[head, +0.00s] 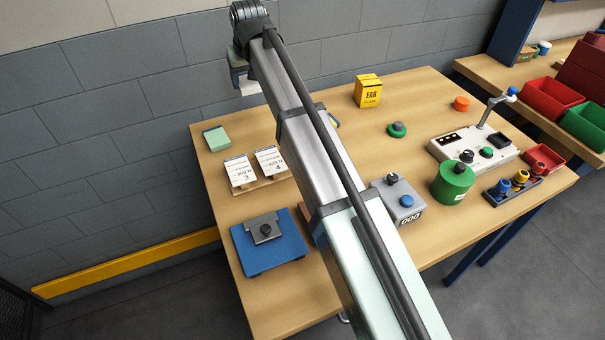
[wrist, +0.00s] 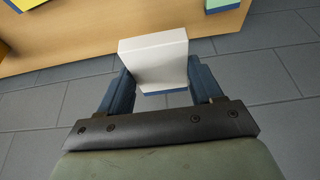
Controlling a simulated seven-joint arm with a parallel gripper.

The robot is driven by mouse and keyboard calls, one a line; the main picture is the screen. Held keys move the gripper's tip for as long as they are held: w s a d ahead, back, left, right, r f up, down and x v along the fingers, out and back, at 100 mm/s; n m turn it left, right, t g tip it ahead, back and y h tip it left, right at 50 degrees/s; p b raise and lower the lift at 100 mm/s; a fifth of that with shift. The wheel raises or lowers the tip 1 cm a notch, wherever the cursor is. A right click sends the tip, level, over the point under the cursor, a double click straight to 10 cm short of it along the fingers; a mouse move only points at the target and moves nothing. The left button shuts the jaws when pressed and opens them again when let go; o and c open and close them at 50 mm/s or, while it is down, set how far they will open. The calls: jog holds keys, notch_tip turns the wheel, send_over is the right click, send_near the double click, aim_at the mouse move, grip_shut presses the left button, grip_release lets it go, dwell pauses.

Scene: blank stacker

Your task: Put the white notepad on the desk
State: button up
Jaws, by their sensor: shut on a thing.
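My gripper (wrist: 158,82) is shut on the white notepad (wrist: 153,60), a white block with a blue layer along its lower edge, held between the two dark blue fingers. In the wrist view, grey floor tiles show below and around it, and the wooden desk's edge (wrist: 90,57) lies beyond it. In the head view, my gripper is at the far end of my arm, near the wall, and part of the notepad (head: 237,80) shows beneath it. The desk (head: 225,184) fills the middle of the head view. My arm crosses and hides part of it.
A green pad (head: 216,139) sits at the desk's far left corner. Two white cards (head: 240,171) stand near it, and a blue plate (head: 250,252) is in front. A yellow box (head: 368,91) stands farther right. Bare wood lies between the green pad and my arm.

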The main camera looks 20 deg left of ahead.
aim_at(242, 87)
jog(key=shift+s+a, duration=0.6)
jog(key=shift+s, duration=0.25)
notch_tip(242, 87, down, 4)
jog(key=shift+s+f, duration=0.1)
jog(key=shift+f, duration=5.4)
jog(key=shift+f, duration=0.2)
jog(key=o, duration=1.1)
jog(key=shift+r, duration=0.2)
jog(key=v, duration=1.2)
